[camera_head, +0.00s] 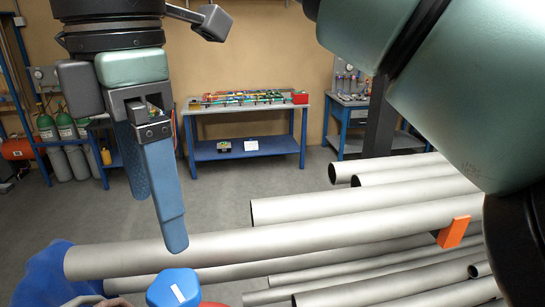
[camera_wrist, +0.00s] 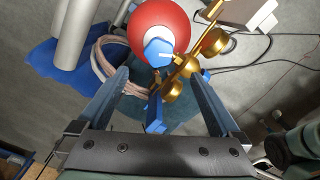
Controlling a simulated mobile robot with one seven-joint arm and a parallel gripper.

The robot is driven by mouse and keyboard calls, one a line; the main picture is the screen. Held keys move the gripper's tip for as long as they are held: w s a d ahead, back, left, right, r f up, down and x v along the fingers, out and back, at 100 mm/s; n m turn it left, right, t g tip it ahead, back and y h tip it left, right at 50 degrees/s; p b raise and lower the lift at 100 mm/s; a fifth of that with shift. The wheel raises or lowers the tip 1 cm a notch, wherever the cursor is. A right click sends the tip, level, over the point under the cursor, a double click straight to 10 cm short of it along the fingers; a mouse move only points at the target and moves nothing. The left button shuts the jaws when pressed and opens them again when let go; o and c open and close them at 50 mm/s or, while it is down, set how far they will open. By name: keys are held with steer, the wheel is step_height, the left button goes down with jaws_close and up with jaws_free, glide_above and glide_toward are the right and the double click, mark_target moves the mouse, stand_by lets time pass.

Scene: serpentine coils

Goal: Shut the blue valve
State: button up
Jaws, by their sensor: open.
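A blue hexagonal knob with a white stripe (camera_wrist: 158,52) sits on a round red body (camera_wrist: 150,22) in the wrist view. It also shows at the bottom of the head view (camera_head: 173,289). Beside it, a brass fitting with several round parts (camera_wrist: 203,50) runs diagonally. A smaller blue block (camera_wrist: 154,113) lies nearer, between my fingers in the picture; I cannot tell whether it is a valve handle. My gripper (camera_head: 158,220) is open and empty, fingers pointing down, above the blue knob and apart from it. In the wrist view its fingertips (camera_wrist: 158,75) straddle the knob's lower edge.
Long grey pipes (camera_head: 330,237) fill the right and lower head view, with an orange block (camera_head: 453,232) among them. Pinkish hoses (camera_wrist: 104,62) run left of the red body. A blue workbench (camera_head: 245,150) stands at the back; floor in front is clear.

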mark_target(176, 284)
step_height(176, 284, down, 10)
steer(key=shift+w+r+b, duration=0.1)
steer(key=shift+r+b, duration=0.15)
steer(key=shift+b, duration=0.3)
steer(key=shift+f+b, duration=0.7)
steer(key=shift+b, duration=0.35)
steer(key=c, duration=1.3)
steer(key=shift+c, duration=0.2)
